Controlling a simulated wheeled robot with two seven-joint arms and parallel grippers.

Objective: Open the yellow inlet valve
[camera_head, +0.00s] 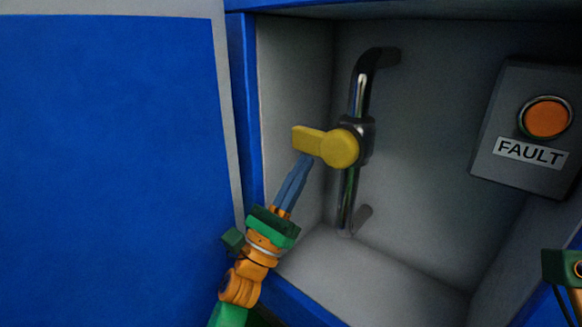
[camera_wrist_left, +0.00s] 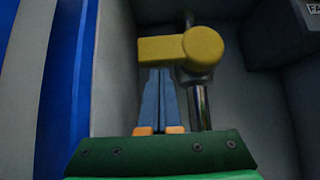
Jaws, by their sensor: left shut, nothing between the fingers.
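The yellow inlet valve handle (camera_head: 325,145) sits on a dark vertical pipe (camera_head: 360,95) inside the open cabinet. Its round hub is on the pipe and its lever points left, roughly level. In the left wrist view the yellow handle (camera_wrist_left: 182,48) lies across the top, lever to the left. My left gripper (camera_head: 305,160) is shut and empty, with its blue fingertips just below the lever. In the left wrist view the left gripper's fingers (camera_wrist_left: 159,80) run up to the lever's lower edge; I cannot tell if they touch it. Only a small part of my right arm shows at the right edge.
A blue door panel (camera_head: 110,130) fills the left. The cabinet's blue left frame (camera_head: 245,110) stands close to my left arm. The cabinet floor (camera_head: 370,275) is clear.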

